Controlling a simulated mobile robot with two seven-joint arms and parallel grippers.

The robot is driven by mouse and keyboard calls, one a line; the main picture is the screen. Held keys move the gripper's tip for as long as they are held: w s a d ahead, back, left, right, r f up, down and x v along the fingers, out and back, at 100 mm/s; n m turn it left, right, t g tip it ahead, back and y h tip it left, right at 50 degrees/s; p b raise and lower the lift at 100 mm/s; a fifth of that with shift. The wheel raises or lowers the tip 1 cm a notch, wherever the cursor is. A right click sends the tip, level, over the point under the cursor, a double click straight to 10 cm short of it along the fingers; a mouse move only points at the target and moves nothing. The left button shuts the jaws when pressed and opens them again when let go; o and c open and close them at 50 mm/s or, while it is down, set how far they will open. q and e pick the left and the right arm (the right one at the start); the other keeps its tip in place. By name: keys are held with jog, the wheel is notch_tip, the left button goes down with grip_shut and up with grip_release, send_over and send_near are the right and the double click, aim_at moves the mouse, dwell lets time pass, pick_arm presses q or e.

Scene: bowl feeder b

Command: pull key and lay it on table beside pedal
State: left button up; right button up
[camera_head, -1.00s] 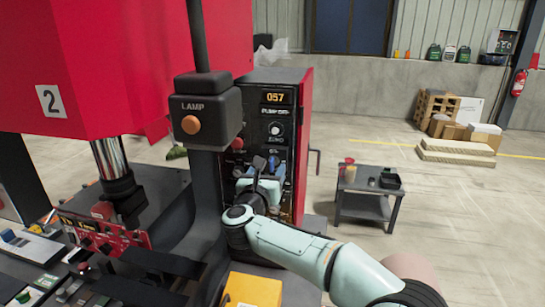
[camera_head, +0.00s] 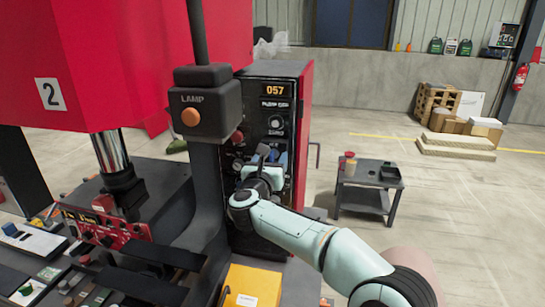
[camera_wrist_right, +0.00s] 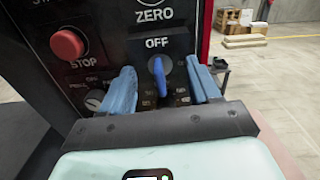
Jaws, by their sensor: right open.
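A blue key (camera_wrist_right: 159,77) sits in a round switch marked OFF on the black control panel (camera_head: 284,110) of the red cabinet. My right gripper (camera_wrist_right: 162,90) is open in front of the panel, its two blue fingers on either side of the key with gaps between. In the head view my right gripper (camera_head: 266,160) is at the panel and partly hides the switch. I cannot tell from these views whether the fingers touch the panel. The pedal is not clearly seen. My left gripper is not in view.
A red STOP button (camera_wrist_right: 67,44) is left of the key. The LAMP box (camera_head: 206,104) on its post stands left of the panel. A yellow box (camera_head: 252,287) is below my right arm. A small grey table (camera_head: 366,193) stands to the right on open floor.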

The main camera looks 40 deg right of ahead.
pick_arm(q)
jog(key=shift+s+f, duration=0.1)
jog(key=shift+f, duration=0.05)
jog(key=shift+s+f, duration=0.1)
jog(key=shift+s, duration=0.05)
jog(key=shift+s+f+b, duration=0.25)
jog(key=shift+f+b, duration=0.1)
jog(key=shift+b, duration=0.1)
dwell(0.5)
pick_arm(e)
grip_shut()
